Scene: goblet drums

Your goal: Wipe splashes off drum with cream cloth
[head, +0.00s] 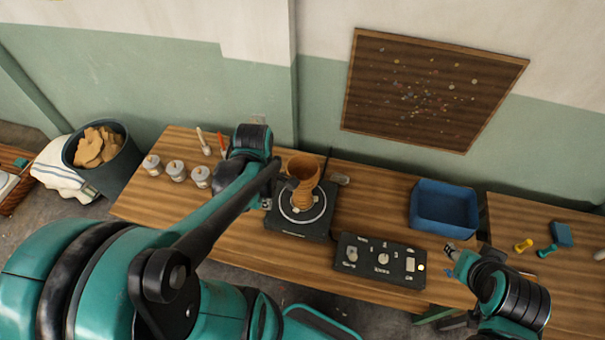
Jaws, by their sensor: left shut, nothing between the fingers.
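The drum (303,174) is a brown goblet shape standing upright on a round turntable (318,213) with a dark square base. My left gripper (288,183) is at the drum's left side, shut with nothing in it; whether it touches the drum is unclear. My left arm crosses in front of the bench. My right gripper (452,251) is by the bench's front edge, right of the control box; its finger gap is too small to judge. I cannot make out a cream cloth for certain, nor splashes on the drum. A small greyish lump (340,179) lies right of the drum.
A black control box (380,262) sits at the bench front. A blue bin (443,207) stands at the right end. Several lidded jars (175,171) stand at left. A white striped cloth (62,166) hangs beside a dark bucket (121,172) of brown pieces.

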